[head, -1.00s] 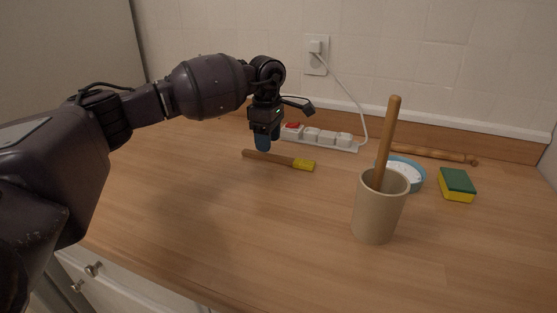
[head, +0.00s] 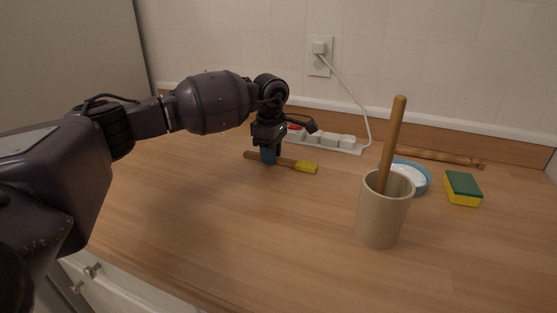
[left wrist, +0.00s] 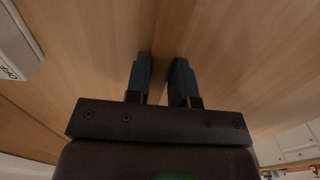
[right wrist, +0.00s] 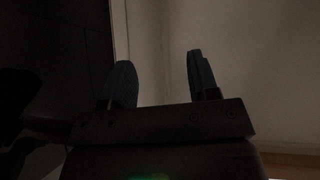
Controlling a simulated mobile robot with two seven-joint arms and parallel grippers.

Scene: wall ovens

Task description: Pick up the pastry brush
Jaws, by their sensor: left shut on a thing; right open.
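The pastry brush (head: 288,162) lies on the wooden counter in the head view, its wooden handle to the left and its yellow head to the right. My left gripper (head: 269,157) points down from above and is shut on the handle. In the left wrist view the handle (left wrist: 172,32) runs between the fingertips (left wrist: 162,68). The brush looks still on or very close to the counter. My right gripper (right wrist: 160,75) shows only in the right wrist view, open and empty, away from the brush.
A white power strip (head: 325,141) lies just behind the brush. A beige crock (head: 381,217) with an upright wooden stick stands to the right. A blue-rimmed round thing (head: 414,180), a sponge (head: 462,189) and a rolling pin (head: 440,157) lie farther right. The front counter is clear.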

